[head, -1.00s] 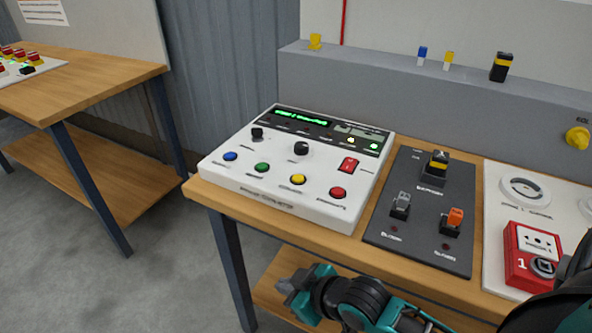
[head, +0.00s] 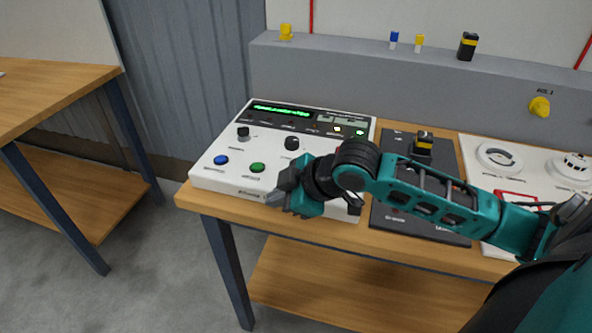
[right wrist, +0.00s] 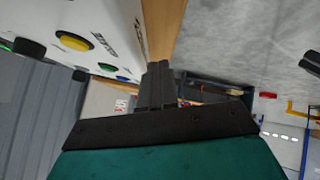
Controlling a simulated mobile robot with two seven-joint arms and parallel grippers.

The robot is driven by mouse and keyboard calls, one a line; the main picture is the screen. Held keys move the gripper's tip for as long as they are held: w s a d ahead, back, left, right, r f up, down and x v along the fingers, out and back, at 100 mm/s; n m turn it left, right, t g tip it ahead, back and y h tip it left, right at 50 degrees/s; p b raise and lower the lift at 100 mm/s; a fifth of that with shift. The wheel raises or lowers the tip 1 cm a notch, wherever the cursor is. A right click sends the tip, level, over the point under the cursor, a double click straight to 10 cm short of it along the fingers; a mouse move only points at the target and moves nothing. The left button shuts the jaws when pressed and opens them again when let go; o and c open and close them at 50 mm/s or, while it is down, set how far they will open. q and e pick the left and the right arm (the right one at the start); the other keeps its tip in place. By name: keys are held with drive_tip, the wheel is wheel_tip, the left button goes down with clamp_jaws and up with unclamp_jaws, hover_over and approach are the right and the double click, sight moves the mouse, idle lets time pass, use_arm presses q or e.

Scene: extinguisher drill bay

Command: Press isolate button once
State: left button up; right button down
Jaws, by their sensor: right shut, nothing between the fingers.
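The white control panel (head: 228,178) lies on the wooden bench. In the head view its blue button (head: 221,160) and green button (head: 257,168) show in the front row. My right gripper (head: 277,199) is shut and empty, at the panel's front edge, right of and nearer than the green button. My right arm hides the yellow and red buttons there. In the right wrist view the shut fingers (right wrist: 157,84) are beside the panel, and the yellow button (right wrist: 74,41) shows.
Two black knobs (head: 292,143) stand on the panel. A dark switch board (head: 391,222), partly behind my arm, is to its right. A white detector board (head: 478,140) is farther right. Clear floor (head: 170,270) lies left of the bench.

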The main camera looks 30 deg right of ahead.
use_arm(q)
drive_tip(key=shift+w+r, duration=0.15)
drive_tip(key=shift+r, duration=0.05)
use_arm(e)
drive_tip(key=w+d+r+n, duration=0.2)
drive_tip(key=w+d+r, duration=0.2)
drive_tip(key=d+r, duration=0.3)
wheel_tip(320, 180, up, 5)
drive_tip(key=shift+w+d+f+t+h, duration=0.15)
drive_tip(key=shift+d+t+h, duration=0.15)
drive_tip(key=shift+d+h, duration=0.1)
use_arm(q)
drive_tip(key=shift+w+r, duration=0.1)
drive_tip(key=shift+w, duration=0.05)
use_arm(e)
wheel_tip(320, 180, down, 7)
drive_tip(key=b, duration=0.5)
drive_tip(key=shift+f, duration=0.9)
use_arm(q)
wheel_tip(320, 180, down, 6)
drive_tip(key=shift+s, duration=0.2)
drive_tip(key=shift+w+r, duration=0.15)
drive_tip(key=shift+w, duration=0.05)
drive_tip(key=shift+s, duration=0.1)
use_arm(e)
drive_tip(key=shift+f, duration=0.1)
